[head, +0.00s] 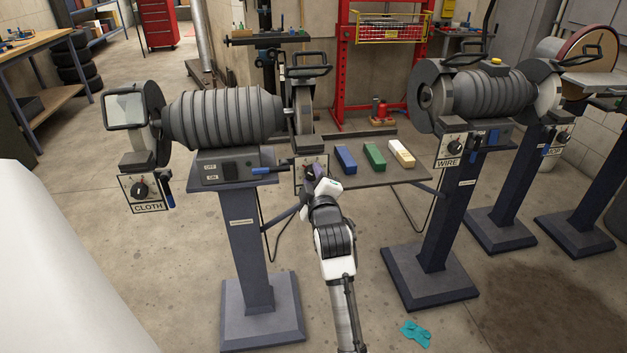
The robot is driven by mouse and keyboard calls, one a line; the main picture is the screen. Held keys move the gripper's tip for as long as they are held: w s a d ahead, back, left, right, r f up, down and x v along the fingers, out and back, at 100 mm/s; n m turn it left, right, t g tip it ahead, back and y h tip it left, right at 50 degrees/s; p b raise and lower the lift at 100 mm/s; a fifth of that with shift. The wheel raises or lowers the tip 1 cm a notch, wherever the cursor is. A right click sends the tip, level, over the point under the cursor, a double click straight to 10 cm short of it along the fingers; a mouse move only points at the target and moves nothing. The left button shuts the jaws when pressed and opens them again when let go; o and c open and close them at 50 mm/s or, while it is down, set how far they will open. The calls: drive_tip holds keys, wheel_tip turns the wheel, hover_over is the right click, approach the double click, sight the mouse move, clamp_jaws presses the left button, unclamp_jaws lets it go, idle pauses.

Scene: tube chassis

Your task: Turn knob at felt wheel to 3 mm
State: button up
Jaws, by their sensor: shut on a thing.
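The left machine (226,115) has a wheel at each end. Its right-hand wheel (302,100) stands above a small knob plate (298,174). My gripper (312,173) reaches up to this plate from below and is shut on the knob there. The fingers and wrist cover the knob, most of its scale and any label, so I cannot read the setting or the word felt. At the machine's left end, another black knob (141,190) sits on a plate marked CLOTH (148,208).
Blue, green and cream bars lie on a shelf (372,176) just right of my gripper. A blue-handled lever (262,171) is close on its left. A second machine (487,92) with a WIRE plate (449,150) stands right. A teal cloth (415,334) lies on the floor.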

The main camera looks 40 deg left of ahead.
drive_tip(key=o, duration=1)
drive_tip(key=shift+c, duration=0.2)
drive_tip(key=b+v, duration=0.3)
drive_tip(key=v, duration=1)
drive_tip(key=shift+s+d, duration=0.25)
drive_tip(key=shift+d, duration=0.1)
